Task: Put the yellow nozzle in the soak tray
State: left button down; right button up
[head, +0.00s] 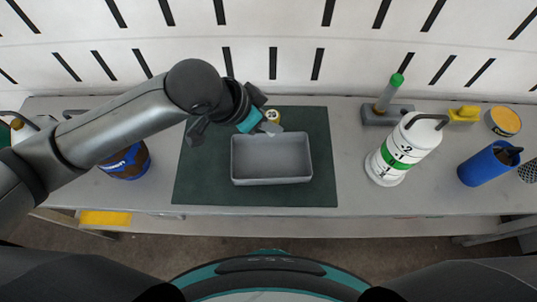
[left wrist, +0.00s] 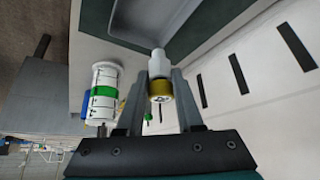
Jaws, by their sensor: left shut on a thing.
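The yellow nozzle, a yellow ring with a white tip, is between the fingers of my left gripper in the left wrist view (left wrist: 160,88). The nozzle also shows in the head view (head: 273,115), partly hidden by the gripper. My left gripper (head: 267,121) is shut on it, just behind the back edge of the tray. The soak tray (head: 271,166) is a grey open rectangular box, and its inside looks empty. Its grey wall shows at the top of the left wrist view (left wrist: 177,25). My right gripper is not in view.
The tray stands on a dark green mat (head: 195,185) on the grey bench. To the right are a white bottle with a green band (head: 400,150), a green-topped tool in a grey stand (head: 388,95), a blue cup (head: 482,165) and a yellow-topped tin (head: 505,122). A blue-brown container (head: 128,163) stands left.

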pick_arm(q)
notch_tip(320, 180, down, 14)
jog(key=b, duration=0.4)
jog(key=c, duration=0.5)
grip_release()
jog(key=shift+c, duration=0.2)
jog(key=p+v, duration=0.4)
jog(key=v, duration=0.8)
